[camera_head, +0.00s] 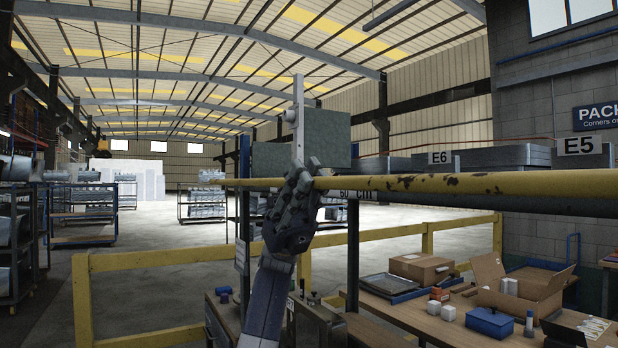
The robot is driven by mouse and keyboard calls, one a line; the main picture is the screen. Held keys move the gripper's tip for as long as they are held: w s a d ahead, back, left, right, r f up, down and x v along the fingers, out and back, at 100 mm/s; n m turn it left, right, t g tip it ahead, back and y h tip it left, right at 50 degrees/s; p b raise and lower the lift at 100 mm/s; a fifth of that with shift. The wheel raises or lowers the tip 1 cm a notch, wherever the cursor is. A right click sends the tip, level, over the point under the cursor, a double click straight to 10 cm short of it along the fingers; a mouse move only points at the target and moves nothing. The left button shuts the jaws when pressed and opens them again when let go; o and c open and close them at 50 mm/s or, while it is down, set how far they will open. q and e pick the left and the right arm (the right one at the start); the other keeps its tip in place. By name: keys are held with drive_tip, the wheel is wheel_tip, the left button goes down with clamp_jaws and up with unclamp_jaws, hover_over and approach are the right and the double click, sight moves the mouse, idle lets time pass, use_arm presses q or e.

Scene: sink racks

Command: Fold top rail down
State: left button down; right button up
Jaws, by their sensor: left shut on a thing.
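A yellow rail (470,184) with chipped, rusty patches runs level across the right half of the head view and out of the right edge. I take it to be the top rail. My left gripper (302,184) is shut on the rail near its left end, and its fingers hide part of the rail there. My left arm reaches up to it from the bottom of the view. The rail's hinge or pivot cannot be made out. My right gripper is not in view.
A grey upright bar (298,115) rises just behind my gripper. A yellow guard fence (160,256) stands beyond. At lower right, a workbench (405,316) holds an open cardboard box (540,292) and a blue box (490,322). Open floor lies at left.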

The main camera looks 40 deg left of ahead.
use_arm(q)
drive_tip(key=shift+f, duration=0.55)
drive_tip(key=c, duration=1.6)
unclamp_jaws()
drive_tip(key=shift+w, duration=0.1)
drive_tip(key=shift+o, duration=0.2)
drive_tip(key=shift+f, duration=0.1)
drive_tip(key=v, duration=0.7)
drive_tip(key=shift+a+f, duration=0.2)
drive_tip(key=shift+d, duration=0.1)
